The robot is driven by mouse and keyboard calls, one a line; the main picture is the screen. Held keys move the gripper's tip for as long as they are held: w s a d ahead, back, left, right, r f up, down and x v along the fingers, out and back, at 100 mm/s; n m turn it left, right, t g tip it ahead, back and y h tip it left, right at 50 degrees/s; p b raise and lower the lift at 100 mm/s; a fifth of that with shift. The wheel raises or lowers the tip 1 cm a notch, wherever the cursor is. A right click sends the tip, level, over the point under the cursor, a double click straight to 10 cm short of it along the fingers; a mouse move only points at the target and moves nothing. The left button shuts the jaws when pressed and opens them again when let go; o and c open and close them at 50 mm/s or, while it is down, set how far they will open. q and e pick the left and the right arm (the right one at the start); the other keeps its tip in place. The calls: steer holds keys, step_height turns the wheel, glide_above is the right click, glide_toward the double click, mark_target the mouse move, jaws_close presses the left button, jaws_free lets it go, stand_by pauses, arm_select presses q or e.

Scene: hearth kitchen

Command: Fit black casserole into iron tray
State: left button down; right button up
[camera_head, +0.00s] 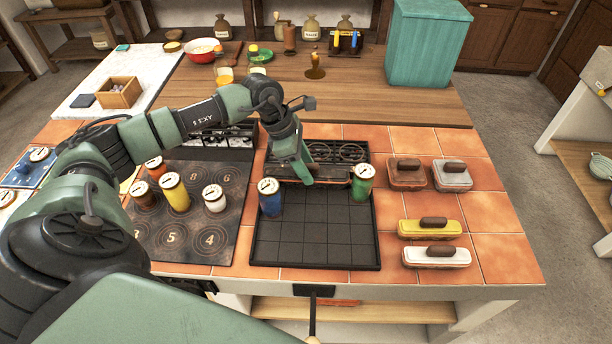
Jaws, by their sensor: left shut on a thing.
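The iron tray (315,250) is a black gridded tray on the tiled counter, with its front cells bare. My left gripper (303,180) is over the tray's back part, pointing down. It is shut on a long, low dark thing, apparently the black casserole (335,173), which lies across the back of the tray. The gripper hides much of it, and I cannot tell whether it touches the tray floor. A blue canister (270,202) stands at the tray's left and a green canister (361,188) at its right. My right gripper is not in view.
Brown (406,176), grey (453,178), yellow (430,230) and white (435,257) handled casseroles sit on the tiles at right. A numbered dark mat (225,240) with several canisters lies left. A dark grate (350,153) is behind the tray; a teal box (425,45) stands farther back.

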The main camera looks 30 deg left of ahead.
arm_select(q)
steer(key=shift+f, duration=0.5)
step_height(320, 180, down, 3)
steer(key=shift+f+p, duration=0.15)
steer(key=shift+p, duration=0.3)
steer(key=shift+f, duration=0.3)
steer(key=c, duration=0.8)
jaws_free()
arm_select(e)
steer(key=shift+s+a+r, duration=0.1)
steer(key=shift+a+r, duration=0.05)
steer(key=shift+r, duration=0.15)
arm_select(q)
steer(key=shift+r, duration=0.1)
